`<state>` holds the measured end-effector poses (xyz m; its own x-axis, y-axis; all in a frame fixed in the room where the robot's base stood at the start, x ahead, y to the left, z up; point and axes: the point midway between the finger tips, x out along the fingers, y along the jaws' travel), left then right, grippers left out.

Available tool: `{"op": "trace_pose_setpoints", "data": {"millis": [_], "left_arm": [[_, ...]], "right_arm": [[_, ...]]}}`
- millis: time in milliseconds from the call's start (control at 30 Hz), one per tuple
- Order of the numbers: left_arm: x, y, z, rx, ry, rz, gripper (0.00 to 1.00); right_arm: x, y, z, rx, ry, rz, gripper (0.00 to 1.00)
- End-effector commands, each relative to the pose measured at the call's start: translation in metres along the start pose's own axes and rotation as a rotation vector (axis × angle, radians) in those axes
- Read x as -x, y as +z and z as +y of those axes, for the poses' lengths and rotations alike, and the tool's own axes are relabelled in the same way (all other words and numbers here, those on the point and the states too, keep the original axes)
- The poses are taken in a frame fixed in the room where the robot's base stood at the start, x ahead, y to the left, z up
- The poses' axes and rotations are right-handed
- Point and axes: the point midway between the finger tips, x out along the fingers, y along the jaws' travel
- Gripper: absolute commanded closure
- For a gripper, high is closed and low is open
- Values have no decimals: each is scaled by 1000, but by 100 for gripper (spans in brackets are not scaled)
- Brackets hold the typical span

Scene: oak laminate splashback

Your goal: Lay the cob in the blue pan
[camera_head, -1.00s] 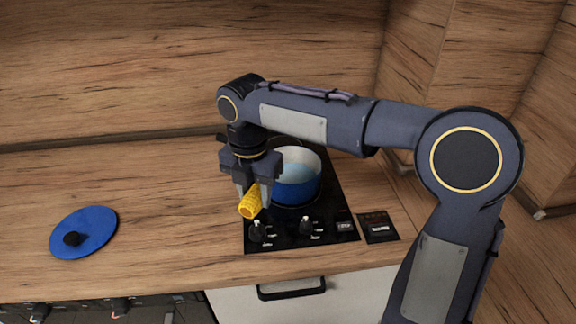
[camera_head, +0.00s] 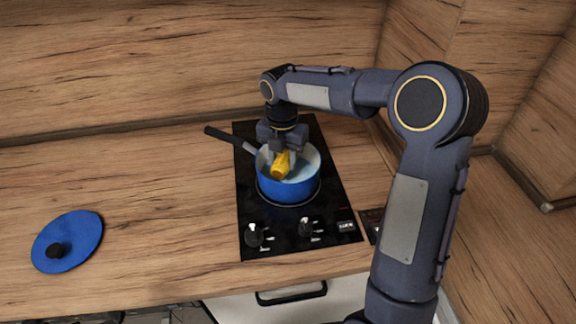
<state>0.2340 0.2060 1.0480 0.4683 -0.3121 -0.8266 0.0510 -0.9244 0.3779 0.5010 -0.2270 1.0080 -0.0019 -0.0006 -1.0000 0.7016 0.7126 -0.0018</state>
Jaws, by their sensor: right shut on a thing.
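The blue pan (camera_head: 290,190) stands on the black hob with its dark handle (camera_head: 228,138) pointing to the back left. My right gripper (camera_head: 280,158) is over the pan's opening, shut on the yellow cob (camera_head: 281,164). The cob hangs tilted at the pan's mouth, with its lower end apparently inside the rim. I cannot tell whether it touches the pan. The gripper hides the cob's upper end and part of the pan's back rim. My left gripper is not in view.
A blue lid (camera_head: 72,238) with a black knob lies on the wooden counter at the left. The hob (camera_head: 262,216) has knobs along its front edge. The counter between lid and hob is clear. A wooden splashback (camera_head: 130,70) stands behind.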

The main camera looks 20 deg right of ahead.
Motion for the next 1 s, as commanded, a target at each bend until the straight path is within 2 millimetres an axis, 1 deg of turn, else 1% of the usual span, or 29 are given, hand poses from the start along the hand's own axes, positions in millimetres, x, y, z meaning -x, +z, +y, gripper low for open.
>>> {"op": "trace_pose_setpoints", "data": {"millis": [100,233,300,400,500,800,933,967,1000], "left_arm": [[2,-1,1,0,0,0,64],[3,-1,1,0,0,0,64],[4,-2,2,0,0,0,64],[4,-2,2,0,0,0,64],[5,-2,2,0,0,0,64],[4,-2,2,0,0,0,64],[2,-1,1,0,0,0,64],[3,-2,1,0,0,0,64],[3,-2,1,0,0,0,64]], "right_arm": [[-12,9,-3,0,-1,1,87],[-19,15,-5,-1,0,0,87],[-26,21,-7,-2,-2,1,87],[-42,20,-6,1,-1,2,87],[-53,20,-6,0,0,1,87],[-56,20,-6,0,2,-1,87],[-60,20,-6,0,2,0,87],[-59,20,-6,0,2,0,60],[-59,20,-6,0,2,0,55]]}}
